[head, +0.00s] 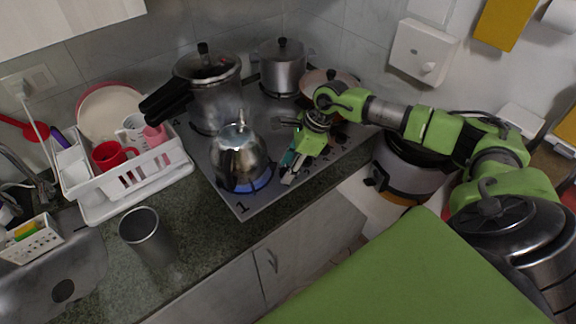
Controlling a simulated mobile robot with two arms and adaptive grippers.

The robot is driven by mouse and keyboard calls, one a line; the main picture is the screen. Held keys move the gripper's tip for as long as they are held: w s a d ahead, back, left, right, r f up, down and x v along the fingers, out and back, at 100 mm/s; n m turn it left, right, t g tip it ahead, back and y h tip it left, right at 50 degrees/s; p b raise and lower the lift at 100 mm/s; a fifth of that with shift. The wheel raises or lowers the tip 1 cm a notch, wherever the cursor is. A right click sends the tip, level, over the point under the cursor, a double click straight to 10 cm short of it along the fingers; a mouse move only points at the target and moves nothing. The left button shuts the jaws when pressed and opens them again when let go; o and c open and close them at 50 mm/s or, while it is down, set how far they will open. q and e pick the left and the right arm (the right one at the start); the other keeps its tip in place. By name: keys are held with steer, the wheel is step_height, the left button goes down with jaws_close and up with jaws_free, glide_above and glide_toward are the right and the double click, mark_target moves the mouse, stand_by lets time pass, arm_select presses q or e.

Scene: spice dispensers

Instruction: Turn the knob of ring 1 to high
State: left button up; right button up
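My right gripper (290,171) is low over the front part of the hob, just right of the kettle, pointing down and towards the front edge. It hides the knob area there, so I cannot make out the knob of ring 1 or whether the fingers touch it. Its finger opening is too small to judge. My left gripper is out of view.
A pressure cooker (215,100), a steel pot (282,72) and a pan (328,78) stand farther back. A white dish rack (150,172) and a metal cup (143,232) are left of the hob. A rice cooker (408,178) stands to the right.

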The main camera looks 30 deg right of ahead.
steer(key=c, duration=0.7)
steer(key=shift+m+t+b, duration=0.3)
steer(key=shift+m+b, duration=0.1)
steer(key=shift+m, duration=0.3)
steer(key=shift+m+t+h, duration=0.3)
steer(key=shift+m, duration=0.5)
steer(key=o, duration=1.1)
